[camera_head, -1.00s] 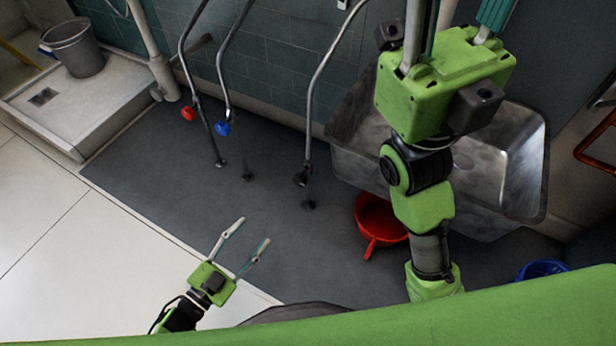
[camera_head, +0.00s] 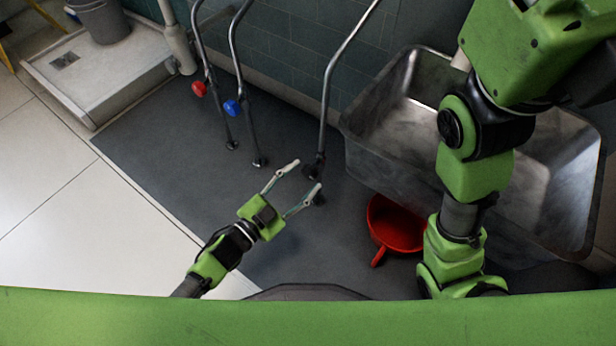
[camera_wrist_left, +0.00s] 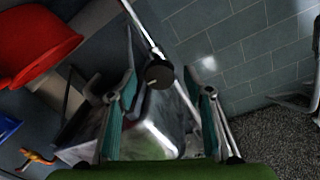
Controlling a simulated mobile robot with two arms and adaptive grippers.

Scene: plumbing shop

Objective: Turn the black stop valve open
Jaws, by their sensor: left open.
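The black stop valve (camera_head: 315,165) sits low on the third steel pipe, left of the steel sink. In the left wrist view its round black knob (camera_wrist_left: 159,74) faces me, between my two fingers in the picture. My left gripper (camera_head: 308,174) is open, its fingertips close to the valve and pointing at it. I cannot tell whether they touch it. My right gripper's green body (camera_head: 540,50) is at the upper right, over the sink; its fingers are outside the picture.
Red (camera_head: 199,88) and blue (camera_head: 232,107) knobs sit on two pipes to the left. The steel sink (camera_head: 385,150) and a red basin (camera_head: 395,226) are right of the valve. A grey bucket (camera_head: 102,20) stands at the back left. The dark floor (camera_head: 170,160) is clear.

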